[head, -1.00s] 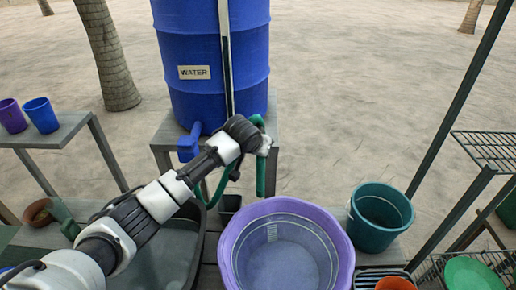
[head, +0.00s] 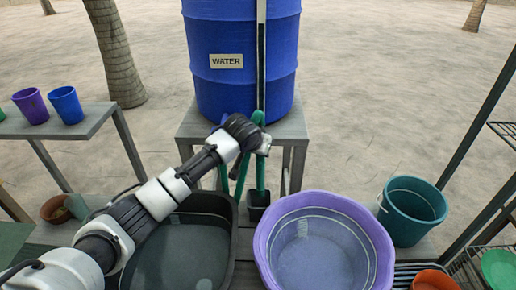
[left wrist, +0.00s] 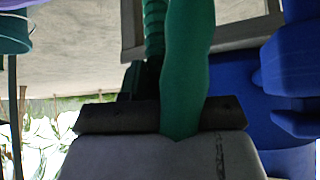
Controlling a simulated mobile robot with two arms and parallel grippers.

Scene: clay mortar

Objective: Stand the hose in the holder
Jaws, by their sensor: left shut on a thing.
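The green hose (head: 261,174) is held by my left gripper (head: 263,144) in front of the blue water barrel. My left gripper is shut on it. One length hangs upright below the jaws, with its lower end at the mouth of the small dark holder (head: 257,206). I cannot tell whether the end is inside or just above it. Another green length curves down left of the holder. In the left wrist view the hose (left wrist: 186,70) runs up from the dark jaw (left wrist: 160,116), with the ribbed length behind it. My right gripper is not in view.
The blue barrel (head: 240,60) stands on a grey stand (head: 290,128) behind. A dark basin (head: 180,255) lies left of the holder and a purple basin (head: 268,235) right of it. A teal bucket (head: 413,212) stands at right.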

